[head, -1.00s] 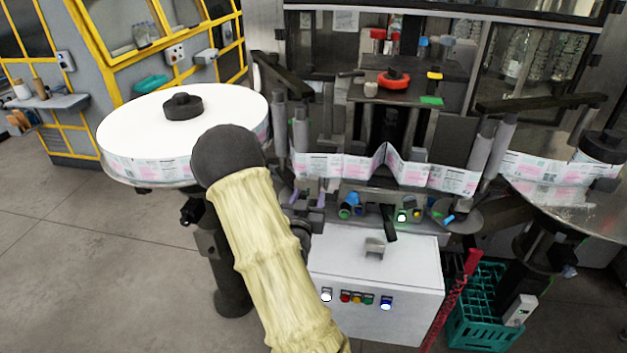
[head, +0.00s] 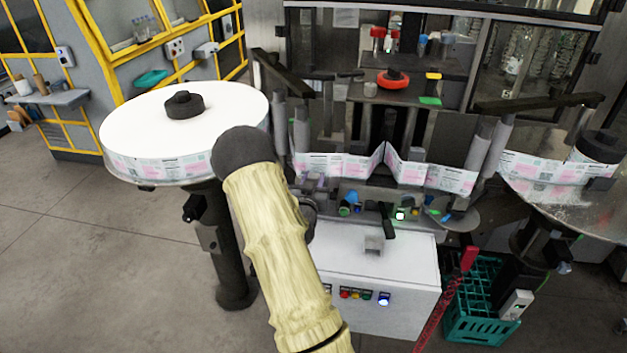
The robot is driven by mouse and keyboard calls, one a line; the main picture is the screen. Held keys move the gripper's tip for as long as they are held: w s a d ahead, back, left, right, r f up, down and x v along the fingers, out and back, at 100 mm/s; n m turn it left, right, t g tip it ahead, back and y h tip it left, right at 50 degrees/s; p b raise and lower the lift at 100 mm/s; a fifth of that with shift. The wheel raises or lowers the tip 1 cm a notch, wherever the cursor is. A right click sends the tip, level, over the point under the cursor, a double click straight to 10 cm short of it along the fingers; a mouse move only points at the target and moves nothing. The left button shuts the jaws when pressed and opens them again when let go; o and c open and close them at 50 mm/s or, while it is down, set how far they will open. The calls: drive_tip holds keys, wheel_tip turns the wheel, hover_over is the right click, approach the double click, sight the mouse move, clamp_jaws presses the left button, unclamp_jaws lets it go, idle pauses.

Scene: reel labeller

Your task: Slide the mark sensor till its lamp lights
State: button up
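The label web (head: 350,166) runs across the labeller, with a peak near its middle. Just below it is a row of small fittings. One is a blue and green fitting (head: 349,204); another has a bright green-white light (head: 400,214). I cannot tell which is the mark sensor, nor whether that light is its lamp. My arm in its pale sleeve covers the row's left end. Dark parts beside the sleeve, at the row's left end, seem to be my wrist and gripper (head: 312,200). The fingers cannot be made out, nor any contact with a fitting.
A large white label reel (head: 225,105) lies at left, another reel (head: 597,150) at right. A white control box (head: 400,270) with coloured buttons stands below the row. A teal crate (head: 470,322) and a red coiled cord (head: 448,290) are at lower right. Floor at left is clear.

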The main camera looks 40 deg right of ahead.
clamp_jaws()
drive_tip(key=shift+s+d+f+b, duration=0.1)
drive_tip(key=shift+f+b, duration=0.1)
drive_tip(key=shift+b, duration=0.5)
drive_tip(key=shift+s+d+r+b, duration=0.1)
drive_tip(key=shift+s+r+b, duration=0.05)
drive_tip(key=shift+b, duration=0.2)
drive_tip(key=o, duration=0.8)
unclamp_jaws()
